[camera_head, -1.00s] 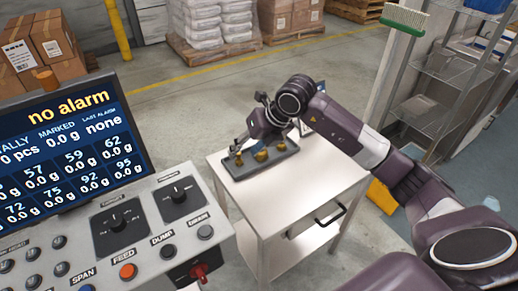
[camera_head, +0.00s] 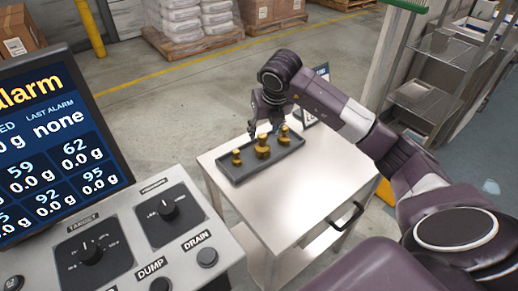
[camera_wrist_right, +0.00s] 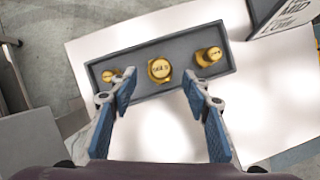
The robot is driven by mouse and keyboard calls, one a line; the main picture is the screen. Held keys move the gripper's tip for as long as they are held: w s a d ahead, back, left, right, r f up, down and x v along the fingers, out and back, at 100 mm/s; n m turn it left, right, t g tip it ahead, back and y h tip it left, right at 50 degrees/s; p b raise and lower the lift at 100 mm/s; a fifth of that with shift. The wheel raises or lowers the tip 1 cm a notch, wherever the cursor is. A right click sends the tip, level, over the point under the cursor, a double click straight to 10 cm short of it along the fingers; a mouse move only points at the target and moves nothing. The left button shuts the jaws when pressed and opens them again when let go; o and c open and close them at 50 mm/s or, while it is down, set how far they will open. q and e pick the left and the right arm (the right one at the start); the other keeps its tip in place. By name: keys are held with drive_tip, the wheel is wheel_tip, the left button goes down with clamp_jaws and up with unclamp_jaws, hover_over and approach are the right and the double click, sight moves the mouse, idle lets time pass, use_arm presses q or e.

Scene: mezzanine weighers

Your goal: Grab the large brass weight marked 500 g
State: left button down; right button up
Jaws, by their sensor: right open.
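Three brass weights stand in a dark grey tray (camera_head: 240,174) on a white cart. The largest, the 500 g weight (camera_head: 262,150), is in the middle; in the right wrist view its marked top (camera_wrist_right: 159,70) faces me, though the marking is hard to read. A smaller weight (camera_head: 237,157) is to its left and another (camera_head: 284,136) to its right. My right gripper (camera_head: 264,130) is over the tray. In the right wrist view its blue-padded fingers (camera_wrist_right: 158,92) are open and empty, spread to either side below the middle weight. My left gripper is not in view.
The white cart top (camera_head: 318,170) is bare in front of the tray. A small sign (camera_head: 310,118) stands at the tray's right end. A control panel (camera_head: 130,245) with a screen is at the left, and a wire shelf (camera_head: 425,100) at the right.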

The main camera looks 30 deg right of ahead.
sight(263, 137)
drive_tip(key=shift+p+x, duration=0.6)
drive_tip(key=shift+x, duration=0.5)
drive_tip(key=p+x, duration=0.1)
drive_tip(key=x, duration=0.3)
drive_tip(key=shift+d+f, duration=0.1)
drive_tip(key=shift+f, duration=0.25)
clamp_jaws()
